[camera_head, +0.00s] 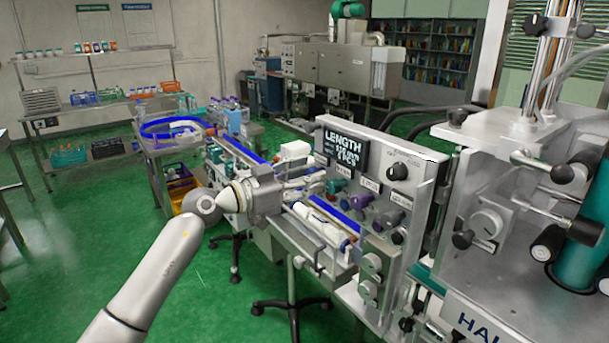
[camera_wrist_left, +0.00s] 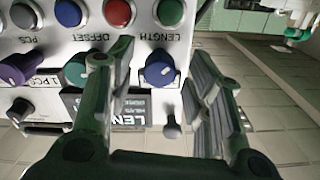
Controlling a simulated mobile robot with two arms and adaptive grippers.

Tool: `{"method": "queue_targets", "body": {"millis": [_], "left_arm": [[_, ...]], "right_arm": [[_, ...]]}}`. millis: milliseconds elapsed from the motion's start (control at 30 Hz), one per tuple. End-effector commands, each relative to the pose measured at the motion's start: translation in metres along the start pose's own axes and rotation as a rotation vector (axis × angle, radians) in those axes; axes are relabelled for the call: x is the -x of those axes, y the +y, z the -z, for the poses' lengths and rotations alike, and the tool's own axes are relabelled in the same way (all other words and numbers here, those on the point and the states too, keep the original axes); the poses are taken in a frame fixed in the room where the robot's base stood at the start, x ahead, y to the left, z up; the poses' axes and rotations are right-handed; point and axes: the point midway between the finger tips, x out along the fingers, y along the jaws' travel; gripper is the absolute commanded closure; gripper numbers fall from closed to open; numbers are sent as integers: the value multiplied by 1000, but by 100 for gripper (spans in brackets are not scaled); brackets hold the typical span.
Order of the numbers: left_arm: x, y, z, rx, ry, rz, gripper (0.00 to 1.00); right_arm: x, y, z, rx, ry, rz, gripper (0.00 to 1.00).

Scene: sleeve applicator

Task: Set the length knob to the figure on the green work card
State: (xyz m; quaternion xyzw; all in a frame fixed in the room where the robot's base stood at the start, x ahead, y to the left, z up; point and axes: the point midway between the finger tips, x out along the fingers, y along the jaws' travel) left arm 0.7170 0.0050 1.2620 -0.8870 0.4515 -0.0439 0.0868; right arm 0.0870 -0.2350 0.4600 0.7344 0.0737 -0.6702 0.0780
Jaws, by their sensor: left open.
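The blue knob (camera_wrist_left: 160,70) sits beside the upside-down LENGTH label in the left wrist view. It has a pale pointer mark; I cannot read its setting. My left gripper (camera_wrist_left: 160,58) is open, with one finger on each side of this knob; I cannot tell whether they touch it. In the head view the left gripper (camera_head: 292,185) is in front of the machine panel (camera_head: 425,185). The dark LENGTH display (camera_head: 346,152) is there, its smaller lines too blurred to read. I cannot pick out the green work card. My right gripper is not in view.
A teal knob (camera_wrist_left: 77,70) and a purple knob (camera_wrist_left: 14,72) stand beside the blue one. Blue, red and green buttons (camera_wrist_left: 169,12) line the panel. A conveyor (camera_head: 325,226) runs below my left gripper. A large machine (camera_head: 500,185) stands at the right.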

Motion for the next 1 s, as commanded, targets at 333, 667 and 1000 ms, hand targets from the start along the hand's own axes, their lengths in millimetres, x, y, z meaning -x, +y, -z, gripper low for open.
{"method": "queue_targets", "body": {"millis": [333, 667, 1000], "left_arm": [[0, 0, 0, 0, 0, 0, 85], [0, 0, 1, -17, 0, 0, 100], [0, 0, 4, -191, -1, -1, 100]], "right_arm": [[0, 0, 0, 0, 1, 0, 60], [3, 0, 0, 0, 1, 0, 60], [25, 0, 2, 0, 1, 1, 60]]}}
